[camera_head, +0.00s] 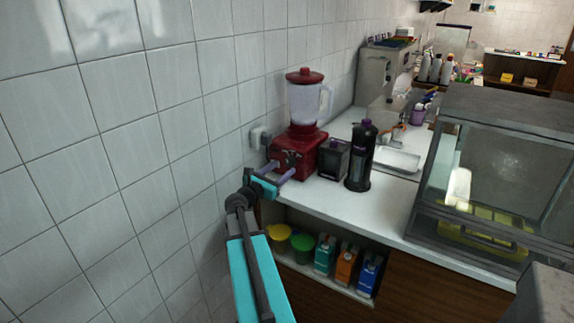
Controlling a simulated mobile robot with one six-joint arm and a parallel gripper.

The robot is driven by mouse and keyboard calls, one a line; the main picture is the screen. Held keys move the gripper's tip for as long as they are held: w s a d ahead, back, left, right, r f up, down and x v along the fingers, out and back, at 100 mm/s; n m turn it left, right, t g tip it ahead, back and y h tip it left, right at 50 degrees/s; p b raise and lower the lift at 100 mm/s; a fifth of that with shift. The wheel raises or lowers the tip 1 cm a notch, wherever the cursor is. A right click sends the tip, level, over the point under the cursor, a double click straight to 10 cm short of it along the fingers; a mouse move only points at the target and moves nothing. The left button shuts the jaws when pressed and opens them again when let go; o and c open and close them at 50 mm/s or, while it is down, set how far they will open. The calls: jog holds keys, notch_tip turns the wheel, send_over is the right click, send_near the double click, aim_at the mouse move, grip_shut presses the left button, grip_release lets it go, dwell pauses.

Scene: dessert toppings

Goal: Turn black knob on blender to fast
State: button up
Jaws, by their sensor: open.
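The blender has a red base (300,153) and a clear jar (305,104) with a red lid, standing upright on the white counter near the tiled wall. My gripper (278,171) is at the front left side of the base, with its two purple fingers open toward it. The fingertips are close to or touching the base; I cannot tell which. The black knob is too small or hidden behind the fingers to make out. Nothing shows between the fingers.
A black box-shaped container (333,160) and a tall black bottle (360,156) stand right of the blender. A wall outlet (259,137) is behind it. A glass display case (495,180) fills the right. Cartons (347,265) and tubs sit on the shelf below.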

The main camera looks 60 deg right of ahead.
aim_at(289, 163)
jog(key=shift+d+p, duration=0.3)
jog(key=shift+d, duration=1.8)
jog(key=c, duration=1)
jog(key=shift+c, duration=0.2)
